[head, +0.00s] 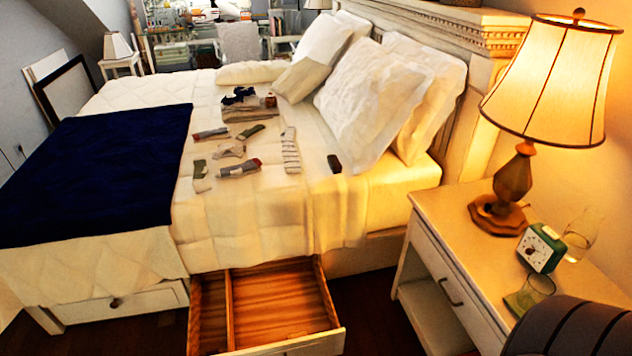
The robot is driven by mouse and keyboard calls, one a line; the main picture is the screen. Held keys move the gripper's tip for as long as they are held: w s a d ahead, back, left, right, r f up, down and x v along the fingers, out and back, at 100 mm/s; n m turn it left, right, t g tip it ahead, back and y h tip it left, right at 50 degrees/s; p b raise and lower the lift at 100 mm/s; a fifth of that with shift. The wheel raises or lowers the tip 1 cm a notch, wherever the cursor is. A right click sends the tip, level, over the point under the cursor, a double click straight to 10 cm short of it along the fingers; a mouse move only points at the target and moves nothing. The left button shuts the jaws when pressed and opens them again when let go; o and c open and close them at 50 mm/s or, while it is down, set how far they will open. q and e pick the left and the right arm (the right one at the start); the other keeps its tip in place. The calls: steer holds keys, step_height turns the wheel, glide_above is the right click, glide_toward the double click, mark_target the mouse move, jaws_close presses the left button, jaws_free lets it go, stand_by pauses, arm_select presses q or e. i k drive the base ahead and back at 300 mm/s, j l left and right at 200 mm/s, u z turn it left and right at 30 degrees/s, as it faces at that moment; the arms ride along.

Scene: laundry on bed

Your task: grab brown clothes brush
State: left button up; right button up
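A small dark brown block-like thing (334,163), which looks like the clothes brush, lies on the bed (270,215) near its right edge, in front of the white pillows. It is too small to make out bristles. Several socks, such as a grey one with a red and dark end (238,169) and a striped one (290,150), lie to its left. Neither of my grippers is in view.
An open, empty wooden drawer (280,303) juts from under the bed. A nightstand (455,215) at right holds a lit lamp (550,80), a clock (540,248) and glasses (530,293). A dark ribbed thing (570,330) fills the lower right corner. Bed space around the brush is clear.

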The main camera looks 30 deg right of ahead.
mark_target(336, 166)
steer(key=z, duration=1.3)
